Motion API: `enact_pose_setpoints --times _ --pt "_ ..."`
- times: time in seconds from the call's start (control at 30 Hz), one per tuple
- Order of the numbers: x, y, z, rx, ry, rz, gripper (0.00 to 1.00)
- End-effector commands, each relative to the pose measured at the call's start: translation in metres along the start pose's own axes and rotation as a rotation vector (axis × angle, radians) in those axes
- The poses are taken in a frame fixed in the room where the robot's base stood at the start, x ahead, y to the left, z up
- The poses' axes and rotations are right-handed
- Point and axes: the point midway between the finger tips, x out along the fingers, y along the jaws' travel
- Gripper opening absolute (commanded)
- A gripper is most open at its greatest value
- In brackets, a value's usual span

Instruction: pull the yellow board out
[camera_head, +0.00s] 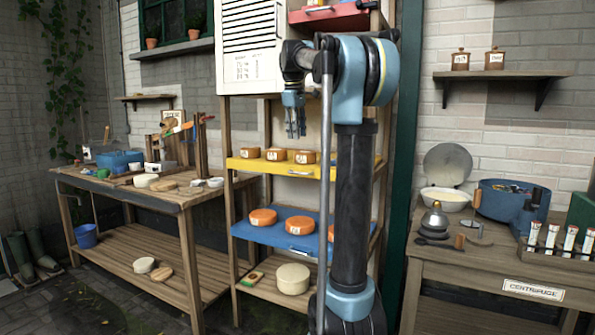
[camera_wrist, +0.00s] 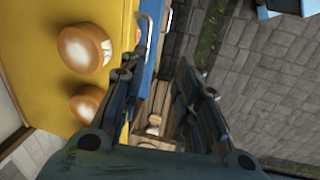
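The yellow board (camera_head: 262,166) is a shelf in the tall wooden rack, carrying several small orange cheeses (camera_head: 305,157). A pale metal handle (camera_head: 300,173) sits on its front edge. In the wrist view the yellow board (camera_wrist: 40,90) fills the left side, and its handle (camera_wrist: 148,38) shows near the left fingertip. My gripper (camera_head: 296,135) points down in front of the rack, with its tips a little above the board's level. In the wrist view its two fingers (camera_wrist: 163,60) are apart with nothing between them. Whether a finger touches the handle cannot be told. My arm hides the board's right part.
A blue board (camera_head: 270,235) with larger orange cheeses is below, and a red board (camera_head: 330,20) is above. A white louvred panel (camera_head: 248,50) is at the upper left. Workbenches stand left (camera_head: 150,195) and right (camera_head: 480,265). Paved floor (camera_wrist: 245,80) shows in front.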

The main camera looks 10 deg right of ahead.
Motion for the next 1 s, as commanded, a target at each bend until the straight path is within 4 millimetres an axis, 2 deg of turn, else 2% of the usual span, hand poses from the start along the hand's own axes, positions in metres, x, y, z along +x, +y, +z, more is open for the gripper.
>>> enact_pose_setpoints --times 0.13,0.37,0.57,1.0 --pt "-0.009 0.017 -0.016 -0.048 -0.006 0.002 0.30" --pt "-0.005 0.024 -0.022 -0.070 -0.009 0.003 0.30" --pt "0.023 0.023 -0.021 -0.069 -0.009 0.003 0.30" --pt "0.101 0.024 -0.020 -0.068 -0.008 0.003 0.30"
